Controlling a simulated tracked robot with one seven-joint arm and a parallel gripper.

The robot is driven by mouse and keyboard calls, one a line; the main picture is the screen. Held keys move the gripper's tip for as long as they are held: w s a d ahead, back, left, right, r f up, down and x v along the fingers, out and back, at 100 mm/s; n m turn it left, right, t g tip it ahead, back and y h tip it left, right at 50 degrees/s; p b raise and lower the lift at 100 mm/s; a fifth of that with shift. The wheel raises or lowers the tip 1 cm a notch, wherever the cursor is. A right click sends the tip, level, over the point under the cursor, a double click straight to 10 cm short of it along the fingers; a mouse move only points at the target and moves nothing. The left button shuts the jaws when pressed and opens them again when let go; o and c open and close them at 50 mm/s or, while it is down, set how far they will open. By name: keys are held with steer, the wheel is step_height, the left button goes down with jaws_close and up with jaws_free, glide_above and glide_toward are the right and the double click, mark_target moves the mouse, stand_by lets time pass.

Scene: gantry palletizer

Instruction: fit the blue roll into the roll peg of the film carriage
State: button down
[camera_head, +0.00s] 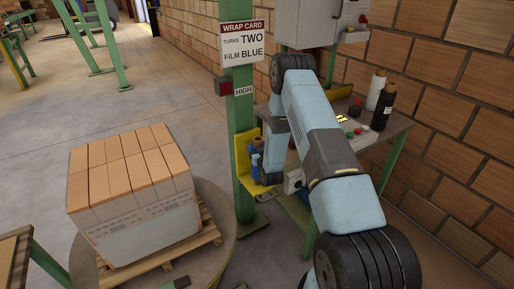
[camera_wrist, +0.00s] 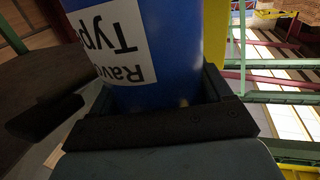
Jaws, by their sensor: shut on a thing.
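The blue roll (camera_wrist: 185,60) fills the middle of the wrist view, with a white label lettered upside down. My gripper (camera_wrist: 160,98) is shut on it, a dark finger on either side. In the head view a small part of the blue roll (camera_head: 256,143) shows left of my wrist, at the yellow film carriage (camera_head: 240,165) on the green mast. The roll peg is hidden in both views, so I cannot tell whether the roll is around it or beside it.
A table (camera_head: 397,124) behind my arm holds a white roll (camera_head: 376,92) and a black roll (camera_head: 383,108). A wrap card (camera_head: 243,43) on the green mast (camera_head: 240,120) reads turns two, film blue. A loaded pallet (camera_head: 165,259) stands at left on a round turntable.

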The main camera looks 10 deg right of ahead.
steer(key=shift+r, duration=0.4)
stand_by(0.6)
steer(key=shift+w, duration=0.1)
stand_by(0.8)
steer(key=shift+f, duration=2)
stand_by(0.4)
steer(key=shift+f, duration=0.65)
jaws_free()
steer(key=shift+f, duration=0.1)
steer(key=s, duration=1.3)
steer(key=shift+s+d, duration=0.3)
steer(key=shift+s, duration=0.1)
